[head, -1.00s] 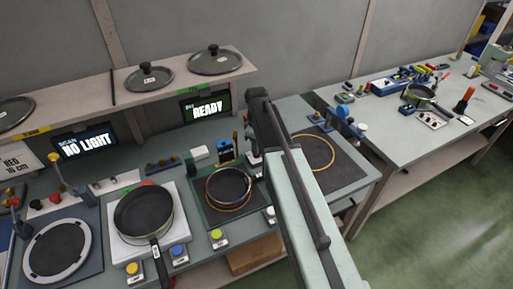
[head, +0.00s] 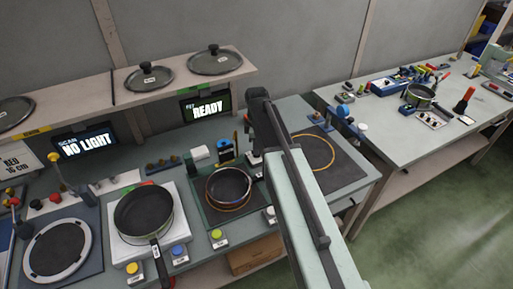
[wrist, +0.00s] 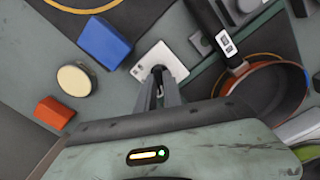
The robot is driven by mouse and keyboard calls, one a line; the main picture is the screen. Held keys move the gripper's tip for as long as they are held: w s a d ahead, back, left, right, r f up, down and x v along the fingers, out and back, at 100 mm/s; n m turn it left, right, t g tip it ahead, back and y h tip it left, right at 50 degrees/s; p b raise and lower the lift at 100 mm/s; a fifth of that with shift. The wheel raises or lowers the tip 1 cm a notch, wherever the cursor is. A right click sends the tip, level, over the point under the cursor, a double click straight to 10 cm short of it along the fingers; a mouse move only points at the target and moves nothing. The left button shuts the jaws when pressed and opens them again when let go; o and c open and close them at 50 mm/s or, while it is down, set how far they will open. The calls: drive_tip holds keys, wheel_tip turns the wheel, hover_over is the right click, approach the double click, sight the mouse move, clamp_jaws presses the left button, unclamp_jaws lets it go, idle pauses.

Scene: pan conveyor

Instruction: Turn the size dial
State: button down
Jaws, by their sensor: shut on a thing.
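The size dial's white plate (wrist: 176,58) lies on the grey-green bench in the wrist view. My gripper (wrist: 158,72) comes down over this plate with its fingers close together, shut on the small dial knob. The fingers hide most of the knob, so its setting cannot be read. In the head view my arm reaches across the bench and its links hide the fingertips. The dial's plate shows only in part there, beside the arm's end.
A copper-sided pan (wrist: 268,92) with a black handle (wrist: 215,30) sits close right of my gripper. A blue block (wrist: 104,43), a cream disc (wrist: 74,80) and an orange block (wrist: 54,112) lie left. Screens read READY (head: 207,110) and NO LIGHT (head: 86,142).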

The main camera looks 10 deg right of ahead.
drive_tip(key=c, duration=1.5)
unclamp_jaws()
wheel_tip(320, 180, up, 8)
drive_tip(key=p, duration=0.8)
drive_tip(key=shift+f, duration=0.15)
